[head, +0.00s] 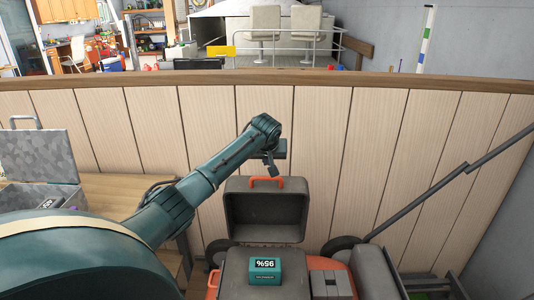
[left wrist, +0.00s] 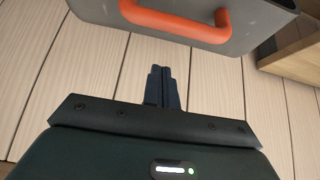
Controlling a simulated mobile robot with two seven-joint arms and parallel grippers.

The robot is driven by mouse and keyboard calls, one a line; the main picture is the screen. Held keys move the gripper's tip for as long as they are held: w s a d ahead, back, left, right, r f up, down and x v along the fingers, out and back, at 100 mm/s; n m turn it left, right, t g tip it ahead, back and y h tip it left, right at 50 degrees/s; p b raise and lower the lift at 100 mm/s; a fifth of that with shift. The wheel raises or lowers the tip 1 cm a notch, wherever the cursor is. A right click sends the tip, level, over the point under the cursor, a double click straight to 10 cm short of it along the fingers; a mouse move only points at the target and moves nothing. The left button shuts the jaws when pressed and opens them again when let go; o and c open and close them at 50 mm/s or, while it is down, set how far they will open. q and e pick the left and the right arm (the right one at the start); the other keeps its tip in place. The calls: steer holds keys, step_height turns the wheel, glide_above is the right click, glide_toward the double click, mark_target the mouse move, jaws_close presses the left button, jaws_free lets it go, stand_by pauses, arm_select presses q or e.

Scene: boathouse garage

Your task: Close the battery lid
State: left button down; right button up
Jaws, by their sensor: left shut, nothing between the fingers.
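The battery lid (head: 264,213) is grey with an orange handle (head: 266,181) on its top edge. It stands open and upright behind the battery bay of an orange and grey mower (head: 233,270). A teal battery (head: 264,270) marked 95% sits in the bay. My left gripper (head: 271,170) is shut and empty, just above the handle in the head view. In the left wrist view the closed fingers (left wrist: 162,88) are apart from the lid (left wrist: 255,28) and its handle (left wrist: 178,25), which lie at the top. My right gripper is out of view.
A wood-panelled wall (head: 350,130) stands behind the mower. The mower's dark handle bar (head: 420,200) slants up to the right. A wooden bench (head: 120,190) with an open grey metal box (head: 40,156) is on the left.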

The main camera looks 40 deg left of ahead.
mark_target(267, 186)
arm_select(q)
steer(key=shift+s+d+f+p, duration=0.2)
steer(key=shift+s+d+p, duration=0.1)
steer(key=shift+s+d, duration=0.15)
steer(key=shift+s+d+f+p, duration=0.15)
steer(key=shift+s+d+p, duration=0.1)
steer(key=shift+s+d, duration=0.15)
steer(key=shift+s+d+f, duration=0.1)
steer(key=shift+s+d, duration=0.05)
steer(key=shift+s, duration=0.15)
steer(key=shift+s+d+f, duration=0.1)
steer(key=shift+s+d, duration=0.05)
steer(key=shift+s+d+f, duration=0.1)
steer(key=shift+f, duration=0.1)
